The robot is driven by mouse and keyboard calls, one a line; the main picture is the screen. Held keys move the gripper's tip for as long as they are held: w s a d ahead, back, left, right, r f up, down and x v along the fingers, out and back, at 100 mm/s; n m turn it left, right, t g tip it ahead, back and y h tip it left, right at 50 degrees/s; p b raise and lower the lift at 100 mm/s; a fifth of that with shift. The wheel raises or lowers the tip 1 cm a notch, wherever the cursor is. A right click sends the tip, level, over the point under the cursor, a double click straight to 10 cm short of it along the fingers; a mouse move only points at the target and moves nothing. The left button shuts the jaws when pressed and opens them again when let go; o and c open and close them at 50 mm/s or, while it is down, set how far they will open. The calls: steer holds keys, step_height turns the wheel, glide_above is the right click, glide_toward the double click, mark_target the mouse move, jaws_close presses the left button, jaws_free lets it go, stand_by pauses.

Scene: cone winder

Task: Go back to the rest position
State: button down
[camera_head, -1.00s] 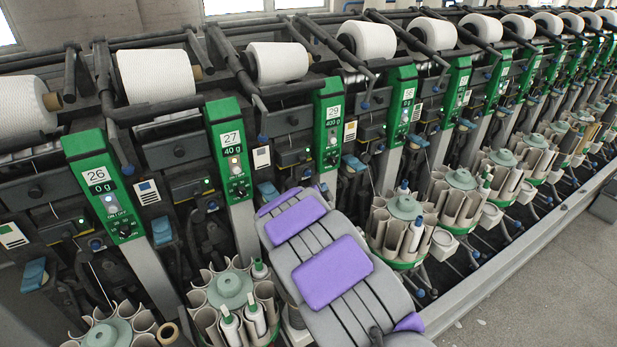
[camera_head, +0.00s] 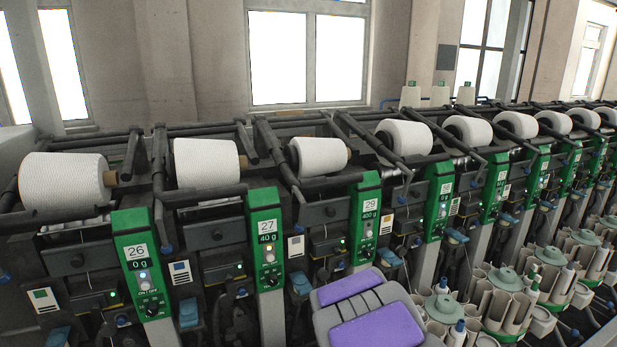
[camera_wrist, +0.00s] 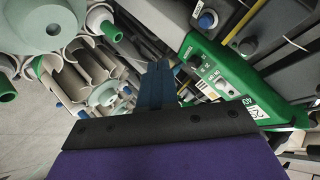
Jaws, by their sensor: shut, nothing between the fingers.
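My gripper (camera_wrist: 157,88) shows in the wrist view as two dark blue fingers close together, shut with nothing between them. In the head view my grey and purple arm reaches over the front of the winder at the bottom middle, and my gripper is hidden behind it. In the wrist view a green panel (camera_wrist: 230,85) of the winder lies just right of the fingers. A magazine of pale tubes (camera_wrist: 90,70) is to their left. I cannot tell the exact gap to either.
White yarn cones (camera_head: 206,163) line the top of the winder. Green panels numbered 26 (camera_head: 144,262), 27 (camera_head: 266,248) and 29 (camera_head: 367,225) stand below. Round tube magazines (camera_head: 505,285) fill the lower right. Pale floor (camera_wrist: 35,140) shows at the wrist view's left.

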steer(key=s+r+n+g+y, duration=0.1)
steer(key=s+n+g, duration=0.5)
steer(key=s, duration=1.9)
steer(key=s+r+n+g+y, duration=0.2)
steer(key=s+r+n+g, duration=0.2)
steer(key=s, duration=2.1)
steer(key=n+g, duration=0.2)
steer(key=g, duration=0.1)
steer(key=shift+s+d, duration=0.25)
